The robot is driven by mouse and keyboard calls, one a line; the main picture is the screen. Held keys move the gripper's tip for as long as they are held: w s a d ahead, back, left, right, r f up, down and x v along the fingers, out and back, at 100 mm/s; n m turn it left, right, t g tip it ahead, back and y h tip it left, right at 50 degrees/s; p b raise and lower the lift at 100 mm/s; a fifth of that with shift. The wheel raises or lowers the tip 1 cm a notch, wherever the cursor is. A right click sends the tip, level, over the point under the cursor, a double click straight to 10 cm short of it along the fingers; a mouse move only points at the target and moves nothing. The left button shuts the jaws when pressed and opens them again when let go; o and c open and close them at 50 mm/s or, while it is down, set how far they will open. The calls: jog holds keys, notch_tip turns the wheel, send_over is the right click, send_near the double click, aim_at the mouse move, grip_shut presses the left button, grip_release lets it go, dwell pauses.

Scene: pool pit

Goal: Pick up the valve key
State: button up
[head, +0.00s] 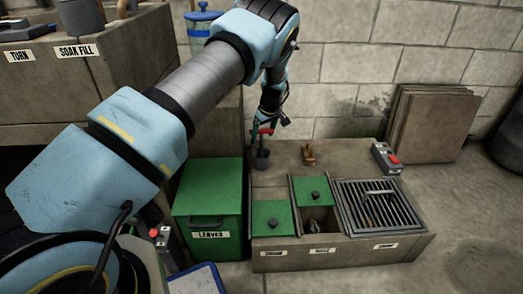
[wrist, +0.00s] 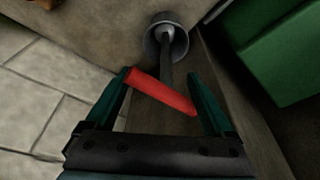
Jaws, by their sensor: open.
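The valve key has a red crossbar handle (wrist: 163,92) and a grey shaft that stands in a small grey cup (wrist: 180,38). In the head view, its red handle (head: 263,131) shows above the cup (head: 261,160) at the back left of the concrete block. My gripper (wrist: 158,76) is open, with its green fingers on either side of the handle. The handle lies slantwise between them; its left end appears against the left finger, but I cannot tell if they touch. My gripper (head: 269,124) also shows in the head view, pointing down over the cup.
The concrete block (head: 345,249) has green lids, a partly open compartment and a metal grate (head: 378,205). A small brass piece (head: 309,154) and a red-button box (head: 386,158) sit on it. A green LEAVES bin (head: 209,210) stands left. Boards (head: 432,125) lean on the wall.

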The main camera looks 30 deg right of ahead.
grip_shut()
dwell(0.5)
